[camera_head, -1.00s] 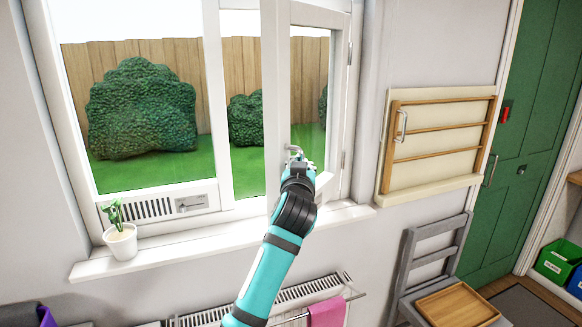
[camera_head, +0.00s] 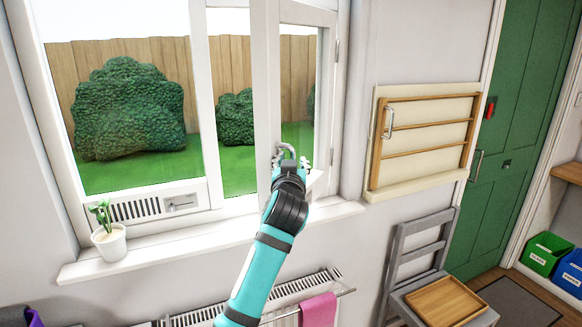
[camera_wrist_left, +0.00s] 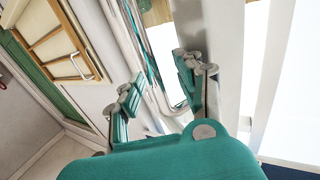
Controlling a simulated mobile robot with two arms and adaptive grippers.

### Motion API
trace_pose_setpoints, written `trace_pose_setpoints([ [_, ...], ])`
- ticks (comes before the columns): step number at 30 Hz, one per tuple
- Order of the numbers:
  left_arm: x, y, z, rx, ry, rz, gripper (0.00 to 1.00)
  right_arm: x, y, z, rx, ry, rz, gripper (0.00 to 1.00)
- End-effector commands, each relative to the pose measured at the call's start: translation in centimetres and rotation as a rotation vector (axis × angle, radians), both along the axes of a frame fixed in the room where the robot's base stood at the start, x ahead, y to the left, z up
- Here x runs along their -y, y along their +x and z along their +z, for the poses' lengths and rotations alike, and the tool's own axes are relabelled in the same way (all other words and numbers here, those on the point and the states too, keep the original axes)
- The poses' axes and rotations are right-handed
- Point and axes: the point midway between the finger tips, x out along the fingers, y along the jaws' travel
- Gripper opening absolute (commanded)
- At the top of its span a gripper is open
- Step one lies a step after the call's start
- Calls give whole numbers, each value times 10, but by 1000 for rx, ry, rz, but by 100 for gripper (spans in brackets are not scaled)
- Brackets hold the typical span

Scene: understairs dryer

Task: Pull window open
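The window's right-hand sash (camera_head: 264,100) stands ajar into the room, hinged at its right side, with a gap between it and the central post. Its grey handle (camera_head: 286,149) is on the sash's left upright. My left gripper (camera_head: 296,166) is at the sash just below and right of the handle, partly hidden by its own wrist. In the left wrist view, the two teal fingers (camera_wrist_left: 158,88) are spread apart, with part of the white sash and its glass showing between and beyond them. Contact cannot be told. My right gripper is not in view.
A potted plant (camera_head: 109,241) stands on the left of the sill (camera_head: 160,253). Below are a radiator and a pink towel (camera_head: 318,311). To the right are a wall-mounted drying rack (camera_head: 424,140), a grey chair (camera_head: 420,255) with a wooden tray (camera_head: 445,301), and a green door (camera_head: 510,150).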

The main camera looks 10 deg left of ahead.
Motion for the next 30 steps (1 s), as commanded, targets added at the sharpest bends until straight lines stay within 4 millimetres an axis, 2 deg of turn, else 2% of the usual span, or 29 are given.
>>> trace_pose_setpoints([
  [5, 3, -14, 0, 1, -1, -2, 36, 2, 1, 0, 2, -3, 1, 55],
  [18, 14, -100, -1, -1, -1, 0, 36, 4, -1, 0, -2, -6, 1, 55],
  [24, 16, -117, -1, -2, 0, 1, 36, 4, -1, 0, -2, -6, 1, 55],
  [30, 16, -119, -1, -2, 0, 1, 36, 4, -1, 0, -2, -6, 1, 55],
])
